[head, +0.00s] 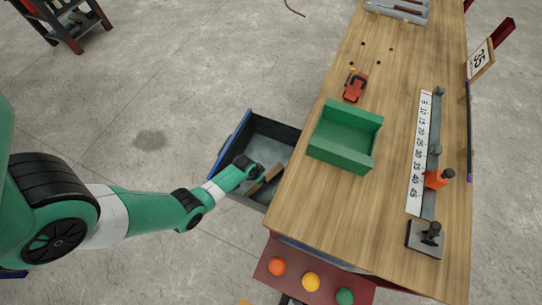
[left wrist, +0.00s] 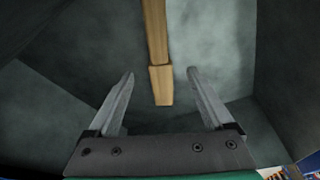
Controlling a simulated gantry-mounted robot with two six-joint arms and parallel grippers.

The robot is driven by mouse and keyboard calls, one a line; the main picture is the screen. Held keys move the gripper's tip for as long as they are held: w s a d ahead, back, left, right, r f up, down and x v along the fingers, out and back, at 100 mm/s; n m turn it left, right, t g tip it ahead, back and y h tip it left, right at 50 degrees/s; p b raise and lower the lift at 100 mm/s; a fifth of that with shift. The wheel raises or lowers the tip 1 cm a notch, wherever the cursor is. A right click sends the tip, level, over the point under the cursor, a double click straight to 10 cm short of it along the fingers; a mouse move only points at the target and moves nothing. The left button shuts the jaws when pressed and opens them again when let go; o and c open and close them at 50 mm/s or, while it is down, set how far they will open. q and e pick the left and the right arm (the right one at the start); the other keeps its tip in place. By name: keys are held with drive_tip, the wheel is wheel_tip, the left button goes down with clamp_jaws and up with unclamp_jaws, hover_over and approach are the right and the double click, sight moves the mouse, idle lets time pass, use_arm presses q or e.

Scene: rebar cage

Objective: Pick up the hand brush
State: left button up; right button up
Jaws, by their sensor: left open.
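The hand brush shows as a light wooden handle (head: 266,180) inside an open dark drawer (head: 274,128) with a blue front. The handle also shows in the left wrist view (left wrist: 156,35), running down from the top edge, its end between the fingers in the picture. Any bristles are not clearly visible. My left gripper (left wrist: 160,75) is open, its two fingers on either side of the handle's end, with gaps on both sides. Whether the handle lies at fingertip depth or below, I cannot tell. In the head view, my left gripper reaches down into the drawer. My right gripper is not in view.
The wooden workbench top (head: 300,205) overhangs the drawer on the right. On it are a green open bin (head: 340,155), a red tool (head: 355,87) and a measuring rail (head: 419,150). A red panel with coloured buttons (head: 311,282) is at the front.

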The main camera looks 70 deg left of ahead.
sight(275, 171)
use_arm(q)
drive_tip(key=b+x, duration=0.4)
drive_tip(key=x, duration=0.1)
drive_tip(key=shift+w+f, duration=0.1)
clamp_jaws()
